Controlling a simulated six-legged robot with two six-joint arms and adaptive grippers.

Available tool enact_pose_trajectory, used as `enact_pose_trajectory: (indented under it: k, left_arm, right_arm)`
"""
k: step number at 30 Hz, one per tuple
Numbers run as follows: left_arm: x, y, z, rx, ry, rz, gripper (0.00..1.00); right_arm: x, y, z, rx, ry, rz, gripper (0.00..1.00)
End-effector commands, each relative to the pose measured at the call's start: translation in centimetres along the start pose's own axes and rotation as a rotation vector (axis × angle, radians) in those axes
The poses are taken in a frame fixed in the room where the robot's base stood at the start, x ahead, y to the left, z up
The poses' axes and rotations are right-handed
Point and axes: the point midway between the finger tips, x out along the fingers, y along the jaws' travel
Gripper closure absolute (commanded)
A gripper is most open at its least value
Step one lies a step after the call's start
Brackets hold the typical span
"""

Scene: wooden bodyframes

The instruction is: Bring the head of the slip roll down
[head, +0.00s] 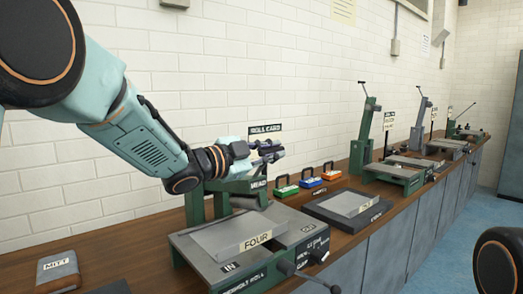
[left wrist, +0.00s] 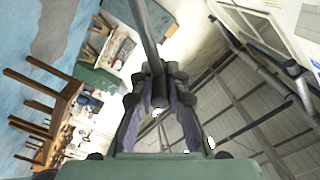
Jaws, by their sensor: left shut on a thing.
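The slip roll (head: 250,240) stands on the wooden bench in the head view, with a grey plate marked FOUR and a box marked IN. Its green head (head: 235,186), with a HEAD label, sits above the back of the plate. My left gripper (head: 268,153) is just above the head, at the end of my arm from the left. It is shut on a grey rod, the head's lever (left wrist: 145,35), which runs up between the fingers in the left wrist view (left wrist: 158,90). The arm and gripper hide part of the head and lever. My right gripper is out of view.
A front crank (head: 305,277) sticks out toward me. Green, blue and orange padlocks (head: 310,180) stand behind a dark plate (head: 347,205) to the right. Similar machines (head: 395,165) line the bench. A MITT packet (head: 57,272) lies at left. A white brick wall is behind.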

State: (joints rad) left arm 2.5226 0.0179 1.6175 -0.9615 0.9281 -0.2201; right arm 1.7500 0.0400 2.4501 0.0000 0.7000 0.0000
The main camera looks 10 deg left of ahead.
Motion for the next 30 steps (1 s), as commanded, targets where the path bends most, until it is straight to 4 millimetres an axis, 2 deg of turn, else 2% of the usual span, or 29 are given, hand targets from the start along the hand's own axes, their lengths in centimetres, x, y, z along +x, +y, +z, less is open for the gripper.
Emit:
enact_pose_trajectory:
  k: [1, 3, 12, 21, 30]
  left_arm:
    - [0.1, 1.6, 0.7, 0.024, 0.000, 0.004, 1.00]
    - [0.1, 2.7, 1.1, 0.060, 0.000, 0.004, 1.00]
    - [0.1, 6.6, 2.5, 0.156, 0.001, 0.002, 1.00]
    - [0.0, 8.7, 3.4, 0.153, 0.001, -0.001, 1.00]
    - [-0.1, 9.8, 3.8, 0.151, -0.002, 0.010, 1.00]
  right_arm:
    - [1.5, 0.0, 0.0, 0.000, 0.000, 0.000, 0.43]
    - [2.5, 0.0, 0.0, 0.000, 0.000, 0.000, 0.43]
    - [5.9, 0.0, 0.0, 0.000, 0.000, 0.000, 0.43]
    - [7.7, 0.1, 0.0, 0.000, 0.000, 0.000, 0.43]
    - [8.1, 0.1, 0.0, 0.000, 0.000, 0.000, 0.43]
